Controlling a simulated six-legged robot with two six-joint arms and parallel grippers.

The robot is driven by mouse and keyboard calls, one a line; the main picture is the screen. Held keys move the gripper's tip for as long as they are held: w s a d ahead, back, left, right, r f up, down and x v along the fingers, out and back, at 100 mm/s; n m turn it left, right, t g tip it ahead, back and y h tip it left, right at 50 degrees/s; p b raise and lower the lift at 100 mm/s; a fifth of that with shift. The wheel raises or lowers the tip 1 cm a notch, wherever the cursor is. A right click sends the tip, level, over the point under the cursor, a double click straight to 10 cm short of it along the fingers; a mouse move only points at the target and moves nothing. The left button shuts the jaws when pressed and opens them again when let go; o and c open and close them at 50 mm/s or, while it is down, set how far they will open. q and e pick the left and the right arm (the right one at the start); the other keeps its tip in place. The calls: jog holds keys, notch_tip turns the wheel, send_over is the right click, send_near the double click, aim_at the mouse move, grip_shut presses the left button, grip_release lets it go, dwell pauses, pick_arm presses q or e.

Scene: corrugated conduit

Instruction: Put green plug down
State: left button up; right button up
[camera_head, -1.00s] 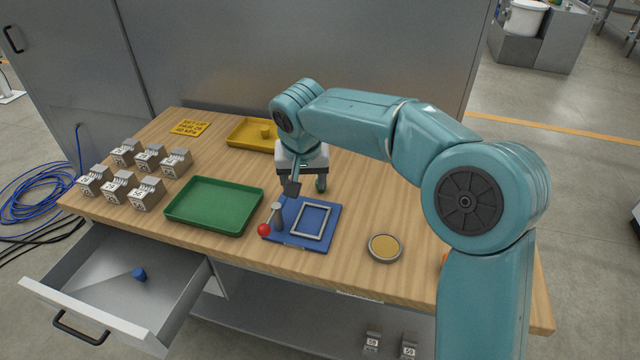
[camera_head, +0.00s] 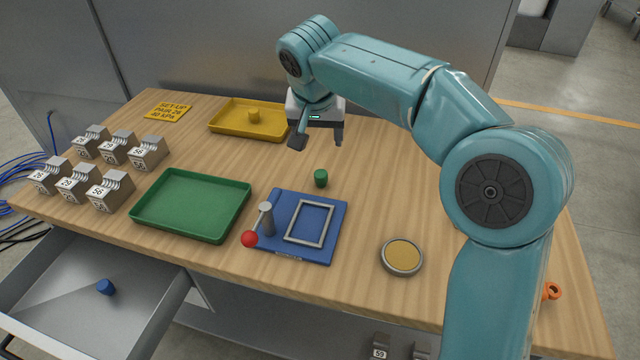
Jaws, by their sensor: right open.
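The green plug (camera_head: 320,178) stands upright on the wooden table, just behind the blue fixture plate (camera_head: 332,246). Nothing is touching it. My right gripper (camera_head: 318,143) is above and behind the plug, open and empty, with its two fingers spread apart. My left gripper is not in view.
A green tray (camera_head: 238,222) lies left of the blue plate, which carries a grey frame and a red-knobbed lever (camera_head: 250,239). A yellow tray (camera_head: 222,123) holds a yellow plug (camera_head: 254,116). Several numbered metal blocks (camera_head: 108,192) stand at left. An open drawer holds a blue plug (camera_head: 105,287).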

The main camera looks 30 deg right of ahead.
send_over(321, 174)
jog(key=s+a, duration=0.1)
jog(key=s, duration=0.1)
notch_tip(321, 174, down, 10)
jog(key=r, duration=0.1)
notch_tip(321, 174, down, 2)
jog(key=shift+s+a+f+b, duration=0.1)
jog(key=shift+a+b, duration=0.05)
jog(key=shift+b, duration=0.2)
jog(key=x, duration=0.4)
jog(key=shift+w+a, duration=0.1)
jog(key=shift+w, duration=0.25)
jog(key=shift+f, duration=0.25)
jog(key=shift+c, duration=0.3)
jog(key=c, duration=1.1)
